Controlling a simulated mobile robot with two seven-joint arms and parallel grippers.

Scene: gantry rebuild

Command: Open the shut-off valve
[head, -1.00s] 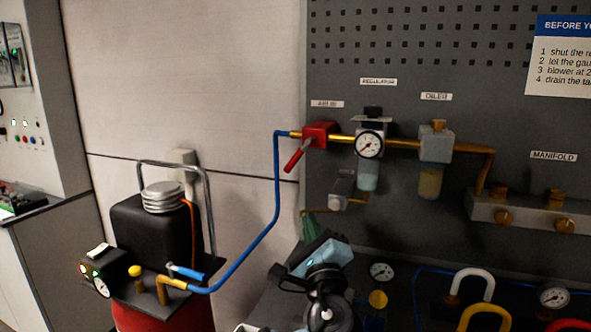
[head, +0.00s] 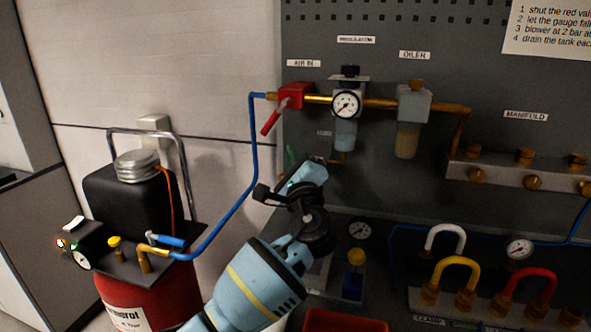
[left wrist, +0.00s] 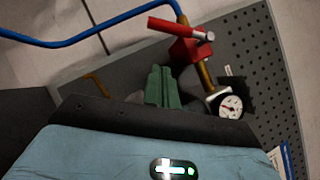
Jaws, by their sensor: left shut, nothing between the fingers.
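The red shut-off valve (head: 292,95) sits under the AIR IN label on the grey panel, between a blue hose and a brass pipe. Its red lever (head: 271,122) slants down and left from the body, across the pipe line. In the left wrist view the valve body (left wrist: 187,51) and lever (left wrist: 178,27) are beyond the fingers. My left gripper (head: 290,157) is below the valve and lever, apart from both. Its green fingers (left wrist: 163,86) are together and empty. The arm hides part of the lower panel. My right gripper is not in view.
A regulator with a gauge (head: 345,104) and an oiler (head: 412,105) stand right of the valve. The blue hose (head: 244,185) runs down left to the compressor with a red tank (head: 150,292). Coloured hose loops (head: 446,238) and a manifold (head: 510,176) are at right.

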